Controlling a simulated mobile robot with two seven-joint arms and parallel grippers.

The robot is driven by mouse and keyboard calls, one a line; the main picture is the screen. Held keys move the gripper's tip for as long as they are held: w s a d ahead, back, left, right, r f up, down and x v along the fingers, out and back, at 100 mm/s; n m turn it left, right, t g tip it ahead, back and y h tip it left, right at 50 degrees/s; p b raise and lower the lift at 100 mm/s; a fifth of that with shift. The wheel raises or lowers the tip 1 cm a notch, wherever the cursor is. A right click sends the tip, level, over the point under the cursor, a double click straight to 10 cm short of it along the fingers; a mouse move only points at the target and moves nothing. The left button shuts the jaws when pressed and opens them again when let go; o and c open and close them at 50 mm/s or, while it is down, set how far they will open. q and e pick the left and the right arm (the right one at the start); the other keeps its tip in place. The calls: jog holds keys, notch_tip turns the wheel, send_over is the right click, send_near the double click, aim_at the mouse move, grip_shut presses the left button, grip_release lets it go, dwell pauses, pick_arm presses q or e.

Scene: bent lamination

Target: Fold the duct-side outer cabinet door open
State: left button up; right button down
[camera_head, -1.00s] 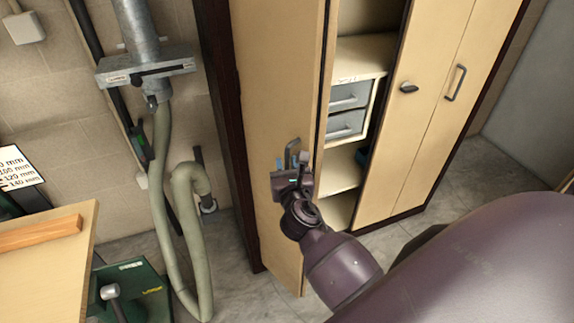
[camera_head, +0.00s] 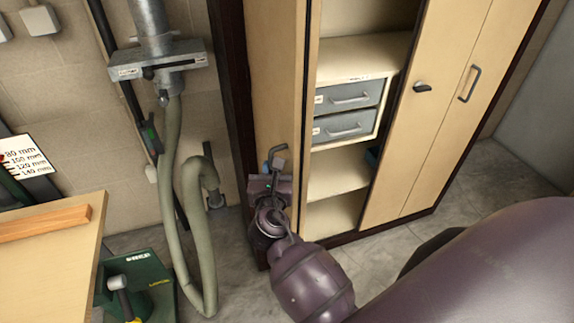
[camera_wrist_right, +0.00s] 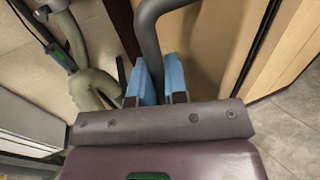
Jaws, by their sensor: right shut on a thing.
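The duct-side outer cabinet door (camera_head: 275,75) is a pale wood panel at the cabinet's left end, beside the duct. It stands folded partway, seen at a steep angle, and the cabinet interior shows to its right. Its grey bar handle (camera_head: 279,150) is low on the panel; it also shows large in the right wrist view (camera_wrist_right: 149,30). My right gripper (camera_head: 270,168) is at this handle, its blue fingers shut around the bar (camera_wrist_right: 159,78). The gripper and arm hide the door's lower part. My left gripper is in no view.
The cabinet holds grey drawers (camera_head: 345,112) and shelves. Closed doors (camera_head: 430,100) with handles stand to the right. A metal duct with a green hose (camera_head: 170,190) hangs close to the left. A wooden worktop (camera_head: 50,255) is at lower left. Floor shows in front of the cabinet.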

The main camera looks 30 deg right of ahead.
jog(key=shift+d, duration=0.1)
jog(key=c, duration=1.2)
grip_release()
jog(key=shift+o, duration=0.2)
jog(key=b+v, duration=0.1)
jog(key=v, duration=1)
jog(key=shift+w+d, duration=0.1)
